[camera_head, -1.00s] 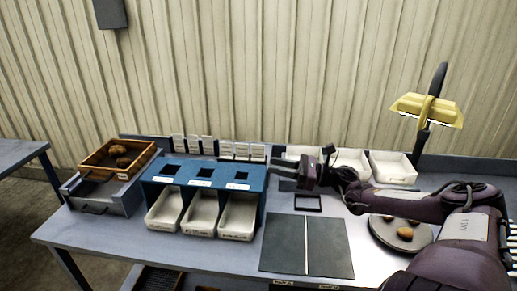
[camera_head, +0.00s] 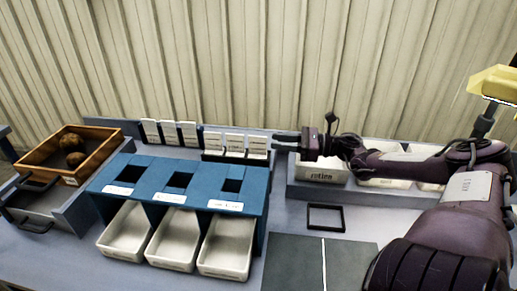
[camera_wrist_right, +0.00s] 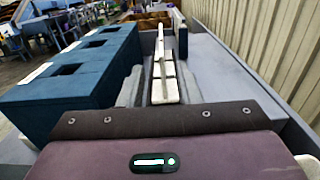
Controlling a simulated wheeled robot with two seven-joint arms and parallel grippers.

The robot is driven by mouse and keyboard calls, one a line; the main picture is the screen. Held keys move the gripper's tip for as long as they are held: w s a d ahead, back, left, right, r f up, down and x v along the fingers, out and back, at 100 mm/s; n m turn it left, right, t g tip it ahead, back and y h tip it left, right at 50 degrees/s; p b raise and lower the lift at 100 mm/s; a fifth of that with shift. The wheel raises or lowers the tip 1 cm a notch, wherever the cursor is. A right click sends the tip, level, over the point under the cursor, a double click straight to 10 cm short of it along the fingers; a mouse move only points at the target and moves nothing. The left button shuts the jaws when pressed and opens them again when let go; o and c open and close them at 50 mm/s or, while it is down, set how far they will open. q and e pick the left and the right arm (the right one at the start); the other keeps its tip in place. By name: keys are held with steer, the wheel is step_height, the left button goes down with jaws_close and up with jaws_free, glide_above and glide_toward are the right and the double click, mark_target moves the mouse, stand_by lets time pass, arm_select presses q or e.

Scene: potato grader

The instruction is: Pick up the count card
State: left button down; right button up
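Small white cards stand upright in two groups along the back of the table, a left group (camera_head: 170,132) and a right group (camera_head: 235,144) in a dark holder. I cannot tell which is the count card. My right gripper (camera_head: 278,143) points left, its fingertips just right of the right group's end card (camera_head: 258,146). In the right wrist view the gripper (camera_wrist_right: 160,90) is open, with a grey finger on each side of the row of white cards (camera_wrist_right: 163,72). Whether a fingertip touches a card is unclear. My left gripper is out of view.
A blue box (camera_head: 180,178) with three openings stands in front of the cards, with white bins (camera_head: 226,246) below. A wooden tray (camera_head: 104,150) with potatoes is at left. White bins (camera_head: 322,173) stand behind my right arm. A black frame (camera_head: 326,217) lies on the table.

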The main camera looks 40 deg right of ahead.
mark_target(258, 138)
steer(key=shift+b+x, duration=0.6)
steer(key=shift+x, duration=0.65)
steer(key=b+x, duration=0.3)
steer(key=shift+d+f, duration=0.1)
steer(key=shift+d, duration=0.05)
steer(key=shift+b+x, duration=0.4)
steer(key=shift+x, duration=0.5)
jaws_close()
